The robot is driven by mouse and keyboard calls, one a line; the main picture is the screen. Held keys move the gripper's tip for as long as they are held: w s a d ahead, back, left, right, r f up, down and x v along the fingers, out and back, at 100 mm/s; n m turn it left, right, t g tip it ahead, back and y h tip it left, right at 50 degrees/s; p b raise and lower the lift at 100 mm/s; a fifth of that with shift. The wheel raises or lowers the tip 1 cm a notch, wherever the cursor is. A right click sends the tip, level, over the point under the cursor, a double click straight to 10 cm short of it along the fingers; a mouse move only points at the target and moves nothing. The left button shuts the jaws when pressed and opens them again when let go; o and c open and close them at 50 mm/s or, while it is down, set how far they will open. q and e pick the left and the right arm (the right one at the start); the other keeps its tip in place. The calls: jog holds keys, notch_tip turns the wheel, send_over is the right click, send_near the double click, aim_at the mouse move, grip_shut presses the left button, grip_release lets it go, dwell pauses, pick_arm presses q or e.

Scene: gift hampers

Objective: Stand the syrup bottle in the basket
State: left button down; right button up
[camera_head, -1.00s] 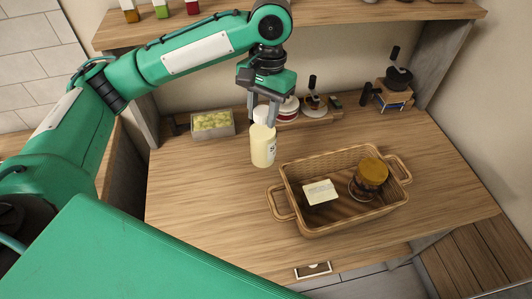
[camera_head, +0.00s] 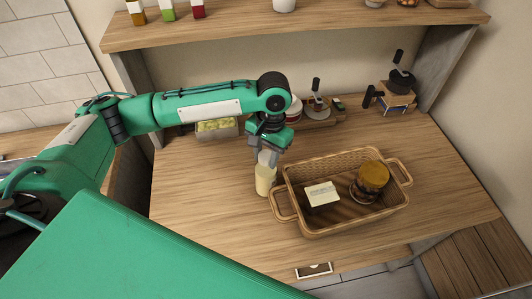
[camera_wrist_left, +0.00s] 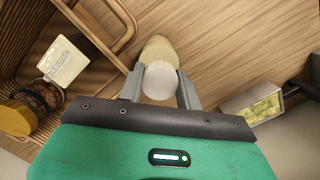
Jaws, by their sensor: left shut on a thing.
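The syrup bottle (camera_head: 264,181) is pale yellow with a white cap (camera_wrist_left: 160,82). It is upright just left of the wicker basket (camera_head: 349,226), near its left handle. I cannot tell whether its base touches the table. My left gripper (camera_head: 267,159) points down from above, shut on the bottle's top, and its fingers hide part of it. In the left wrist view the fingers (camera_wrist_left: 159,90) stand either side of the cap, and the basket rim (camera_wrist_left: 103,42) is on the left. My right gripper is not in view.
The basket holds a cream card or packet (camera_head: 321,194) at left and a gold-lidded dark jar (camera_head: 371,180) at right. A crate of green fruit (camera_head: 215,130) stands at the back left. A shelf (camera_head: 330,27) runs above. The front left tabletop is clear.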

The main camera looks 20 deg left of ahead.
pick_arm(q)
jog(key=c, duration=1)
grip_release()
jog(key=shift+f, duration=0.1)
jog(key=shift+o, duration=0.2)
